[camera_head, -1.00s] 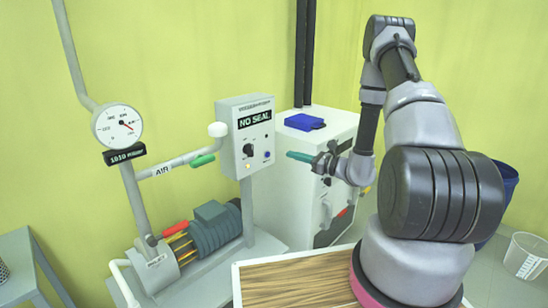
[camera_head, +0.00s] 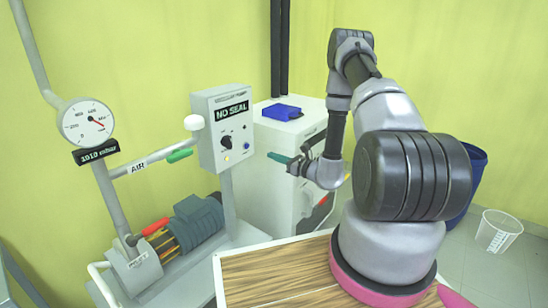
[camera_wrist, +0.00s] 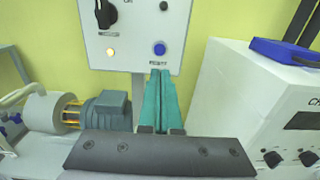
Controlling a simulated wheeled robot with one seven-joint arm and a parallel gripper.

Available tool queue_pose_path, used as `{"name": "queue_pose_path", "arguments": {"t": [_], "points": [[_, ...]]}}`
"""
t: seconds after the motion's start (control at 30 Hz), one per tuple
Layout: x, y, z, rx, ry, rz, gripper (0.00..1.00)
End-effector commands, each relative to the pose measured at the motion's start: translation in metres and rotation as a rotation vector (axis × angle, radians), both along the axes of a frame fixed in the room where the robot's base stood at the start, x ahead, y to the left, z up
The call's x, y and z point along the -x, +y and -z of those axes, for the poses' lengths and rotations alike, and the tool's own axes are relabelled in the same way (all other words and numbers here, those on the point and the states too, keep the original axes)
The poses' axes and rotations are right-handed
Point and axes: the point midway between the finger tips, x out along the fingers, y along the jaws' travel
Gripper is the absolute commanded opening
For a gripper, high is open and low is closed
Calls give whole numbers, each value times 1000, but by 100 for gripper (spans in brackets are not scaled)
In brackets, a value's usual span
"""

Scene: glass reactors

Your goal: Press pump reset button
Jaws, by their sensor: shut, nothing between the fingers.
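The pump control box (camera_head: 222,130) is a pale panel on a post with a "NO SEAL" display and a black knob (camera_head: 227,141). A blue button (camera_head: 246,146) sits low on its face, with a pale lit button (camera_wrist: 110,52) to its left. In the wrist view the blue button (camera_wrist: 159,48) has a label under it, partly readable as "RESET". My gripper (camera_wrist: 160,75) has teal fingers, shut and empty, with tips just below the blue button in the picture. In the head view my gripper (camera_head: 279,158) is right of the box, apart from it.
A white cabinet (camera_head: 270,190) with a blue object (camera_head: 281,112) on top stands behind my gripper. The pump motor (camera_head: 195,222), red-handled valve (camera_head: 155,227), green-handled valve (camera_head: 180,155) and gauge (camera_head: 87,122) are at left. A white bucket (camera_head: 497,232) stands at right.

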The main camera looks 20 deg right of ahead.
Motion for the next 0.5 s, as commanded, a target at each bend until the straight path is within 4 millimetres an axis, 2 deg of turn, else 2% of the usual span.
{"name": "queue_pose_path", "arguments": {"t": [0.03,0.3,0.5], "points": [[-9,9,0,2,-3,-6,0],[-55,42,-1,0,-3,-5,0],[-78,58,-1,1,-2,-3,0]]}}
